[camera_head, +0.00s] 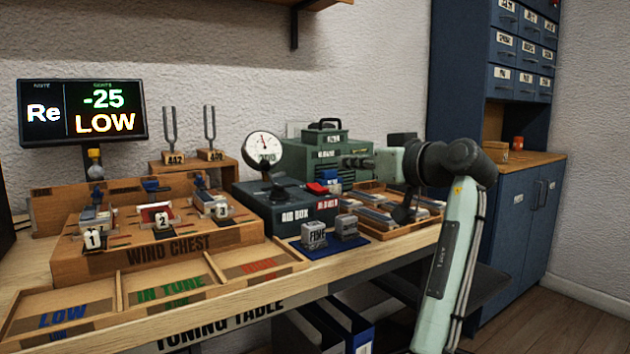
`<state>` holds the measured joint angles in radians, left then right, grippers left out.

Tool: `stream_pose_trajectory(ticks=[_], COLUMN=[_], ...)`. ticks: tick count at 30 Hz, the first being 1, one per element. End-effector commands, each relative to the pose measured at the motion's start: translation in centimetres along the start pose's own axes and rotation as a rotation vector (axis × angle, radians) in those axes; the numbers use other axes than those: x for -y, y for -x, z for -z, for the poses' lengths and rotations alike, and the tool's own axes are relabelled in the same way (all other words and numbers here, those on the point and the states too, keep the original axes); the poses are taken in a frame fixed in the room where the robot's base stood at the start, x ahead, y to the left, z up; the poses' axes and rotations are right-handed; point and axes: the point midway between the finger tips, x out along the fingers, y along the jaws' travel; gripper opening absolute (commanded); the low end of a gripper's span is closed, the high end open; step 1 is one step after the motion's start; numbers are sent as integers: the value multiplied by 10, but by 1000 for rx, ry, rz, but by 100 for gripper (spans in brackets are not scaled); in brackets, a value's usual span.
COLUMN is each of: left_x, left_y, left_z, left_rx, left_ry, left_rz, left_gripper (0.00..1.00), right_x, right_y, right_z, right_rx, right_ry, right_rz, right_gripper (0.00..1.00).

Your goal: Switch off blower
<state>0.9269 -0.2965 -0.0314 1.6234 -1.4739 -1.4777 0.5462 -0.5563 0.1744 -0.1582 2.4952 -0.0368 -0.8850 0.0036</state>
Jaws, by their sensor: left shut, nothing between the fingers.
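The green blower (343,150) stands at the back of the bench, with a handled top and a ribbed side. In front of it is the dark air box (290,216) with a round white gauge (262,152). A red switch-like piece (317,188) shows at the air box's right end, above a small red label; its position is too small to tell.
A wooden wind chest (150,246) with numbered reeds stands left, behind a sorting tray (110,292). Small metal blocks sit on a blue mat (352,246). A wooden tray (436,222) lies below my gripper. A screen (82,112) reads Re, -25, LOW.

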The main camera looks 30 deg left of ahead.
Motion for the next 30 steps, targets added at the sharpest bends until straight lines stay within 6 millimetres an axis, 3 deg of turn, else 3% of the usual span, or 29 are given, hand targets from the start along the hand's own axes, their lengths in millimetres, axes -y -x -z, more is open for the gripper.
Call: stream_pose_trajectory(ticks=[11,25,30], left_x=[0,0,-1], left_y=[-9,-101,-107], left_z=[0,1,-26], left_rx=[-1,0,1], left_ry=[-2,-2,-5], left_rz=[0,2,-2], left_gripper=[0,0,0], right_x=[-1,-8,-10], right_y=[0,3,1], right_z=[-1,-18,-18], right_rx=[7,90,79], right_ry=[0,2,2], right_rz=[-1,-18,-21], right_gripper=[40,40,40])
